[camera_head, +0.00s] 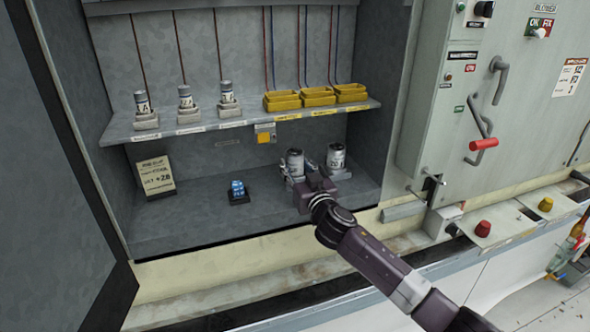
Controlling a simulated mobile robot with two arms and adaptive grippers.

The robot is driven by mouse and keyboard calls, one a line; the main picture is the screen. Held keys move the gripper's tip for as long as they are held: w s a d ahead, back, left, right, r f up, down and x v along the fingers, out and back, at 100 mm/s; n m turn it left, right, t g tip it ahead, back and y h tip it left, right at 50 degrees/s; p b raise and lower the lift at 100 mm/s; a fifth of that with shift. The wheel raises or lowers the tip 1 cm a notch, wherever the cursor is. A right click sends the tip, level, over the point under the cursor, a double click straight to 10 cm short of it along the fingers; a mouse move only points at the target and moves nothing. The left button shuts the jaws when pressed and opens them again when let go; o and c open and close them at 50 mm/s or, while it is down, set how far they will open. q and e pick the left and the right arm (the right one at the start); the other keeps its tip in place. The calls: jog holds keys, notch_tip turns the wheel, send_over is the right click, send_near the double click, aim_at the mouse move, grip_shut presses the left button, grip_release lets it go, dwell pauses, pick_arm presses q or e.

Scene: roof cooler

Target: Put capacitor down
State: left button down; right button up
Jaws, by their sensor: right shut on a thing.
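A silver, can-shaped capacitor (295,161) stands upright in the lower compartment of the open cabinet. My right gripper (298,178) reaches in from the lower right and is shut on this can; its wrist hides the can's lower part. I cannot tell whether the can touches the floor or a holder under it. A second similar can (336,156) stands just to the right in a pale holder. Several smaller labelled cans, one of them at the left (142,101), stand in sockets on the shelf (200,137). My left gripper is not in view.
Yellow trays (283,101) sit on the shelf's right half. A small blue object (237,189) on a dark base and a sign card (156,175) stand on the compartment floor. A panel with levers (485,145) is at the right. Floor left of my gripper is mostly clear.

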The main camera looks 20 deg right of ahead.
jog(key=o, duration=1.3)
jog(key=s, duration=1.2)
jog(key=shift+d+b, duration=0.2)
jog(key=shift+b, duration=0.25)
jog(key=shift+r, duration=0.1)
